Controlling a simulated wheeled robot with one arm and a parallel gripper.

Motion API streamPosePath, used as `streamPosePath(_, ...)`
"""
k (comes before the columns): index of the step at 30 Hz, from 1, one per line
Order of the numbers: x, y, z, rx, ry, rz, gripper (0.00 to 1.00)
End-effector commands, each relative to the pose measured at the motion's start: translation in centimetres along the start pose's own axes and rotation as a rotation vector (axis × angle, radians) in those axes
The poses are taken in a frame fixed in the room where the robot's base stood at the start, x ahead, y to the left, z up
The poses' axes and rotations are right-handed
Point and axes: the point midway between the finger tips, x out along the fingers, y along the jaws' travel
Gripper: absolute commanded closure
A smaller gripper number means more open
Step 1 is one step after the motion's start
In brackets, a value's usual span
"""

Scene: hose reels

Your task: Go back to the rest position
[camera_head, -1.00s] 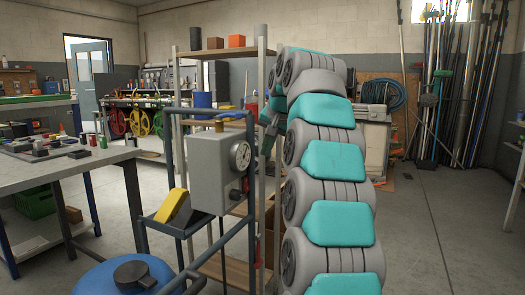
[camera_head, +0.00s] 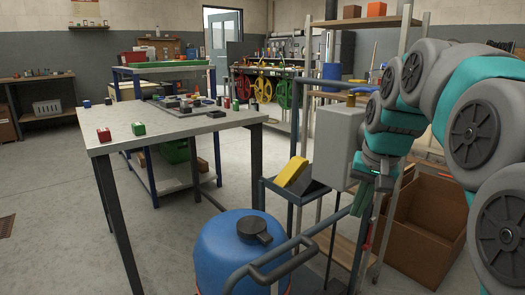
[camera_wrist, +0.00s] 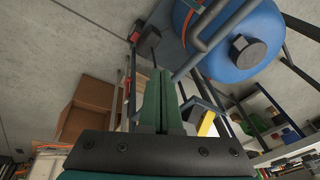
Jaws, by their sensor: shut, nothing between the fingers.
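My gripper (camera_head: 362,197) hangs at the end of my grey and teal arm, at the right of the head view. It is beside the grey box (camera_head: 338,148) on the blue-framed cart. In the wrist view, its green fingers (camera_wrist: 160,78) are together with nothing held between them. The hose reels, one red (camera_head: 242,86), one yellow (camera_head: 262,88) and one green (camera_head: 284,93), stand at the far back, well away from my gripper.
A blue tank (camera_head: 225,262) stands close in front of the cart. A grey worktable (camera_head: 170,128) with small coloured blocks is at the left. An open cardboard box (camera_head: 425,225) and a shelf rack (camera_head: 365,22) are near my arm. Floor at far left is clear.

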Motion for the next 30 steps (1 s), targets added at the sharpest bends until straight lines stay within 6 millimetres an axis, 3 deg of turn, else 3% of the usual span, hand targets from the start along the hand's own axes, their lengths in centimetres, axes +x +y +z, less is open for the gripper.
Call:
streamPosePath(1, 0.6, 0.0, 2.4, -0.028, -0.031, 0.011, 1.00)
streamPosePath(8, 4.0, 1.2, 12.4, -0.147, -0.154, 0.058, 1.00)
streamPosePath(18, 8.6, 5.7, 27.5, -0.295, -0.333, 0.125, 1.00)
streamPosePath(24, 10.1, 7.8, 32.6, -0.340, -0.392, 0.143, 1.00)
streamPosePath(30, 10.4, 8.2, 33.6, -0.350, -0.404, 0.146, 1.00)
